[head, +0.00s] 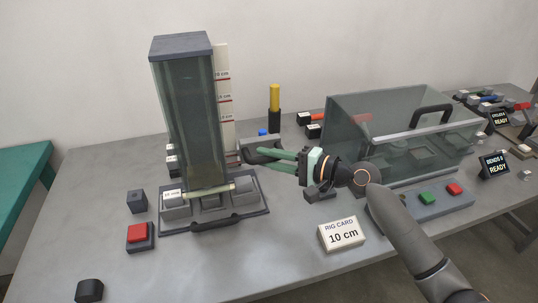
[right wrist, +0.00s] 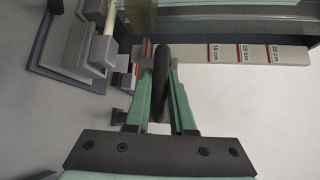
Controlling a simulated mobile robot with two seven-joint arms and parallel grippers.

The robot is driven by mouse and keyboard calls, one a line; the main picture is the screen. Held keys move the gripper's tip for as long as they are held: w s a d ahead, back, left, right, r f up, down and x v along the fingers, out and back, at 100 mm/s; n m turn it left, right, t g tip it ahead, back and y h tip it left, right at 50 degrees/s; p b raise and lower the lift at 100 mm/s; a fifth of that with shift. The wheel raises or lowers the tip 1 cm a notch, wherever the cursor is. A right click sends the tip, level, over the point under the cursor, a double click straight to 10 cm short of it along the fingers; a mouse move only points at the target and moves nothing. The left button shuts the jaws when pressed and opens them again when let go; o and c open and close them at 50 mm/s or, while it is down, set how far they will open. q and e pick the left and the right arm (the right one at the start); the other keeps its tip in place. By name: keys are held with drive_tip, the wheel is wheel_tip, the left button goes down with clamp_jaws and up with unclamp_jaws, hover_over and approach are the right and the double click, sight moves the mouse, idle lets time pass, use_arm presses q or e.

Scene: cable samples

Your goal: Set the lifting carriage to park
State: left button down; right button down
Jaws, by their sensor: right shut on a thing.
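The drop tower (head: 190,120) is a tall clear case with a dark cap, standing at the left of the table. A pale scale strip (head: 224,90) with red marks for 10, 15 and 20 cm runs up its right side; it also shows in the right wrist view (right wrist: 262,54). My right gripper (head: 248,154) is at the tower's lower right side. In the right wrist view its green fingers (right wrist: 163,80) are shut on a dark handle (right wrist: 162,90), which I take for the lifting carriage's. The handle is below the 10 cm mark, beside a lower red mark. The carriage itself is hidden.
A pale cable sample (head: 210,191) lies across grey blocks at the tower's foot. A red button (head: 138,233) stands in front. A rig card (head: 341,233) reads 10 cm. A clear box (head: 400,130) stands to the right, with green and red buttons before it. The front left table is mostly clear.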

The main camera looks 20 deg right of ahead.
drive_tip(key=c, duration=1)
unclamp_jaws()
drive_tip(key=shift+s+f, duration=0.1)
drive_tip(key=shift+f, duration=0.35)
drive_tip(key=shift+o, duration=1.2)
drive_tip(key=shift+r, duration=0.15)
drive_tip(key=b+v, duration=0.1)
drive_tip(key=v, duration=1.1)
drive_tip(key=shift+d+r, duration=0.15)
drive_tip(key=shift+s, duration=0.25)
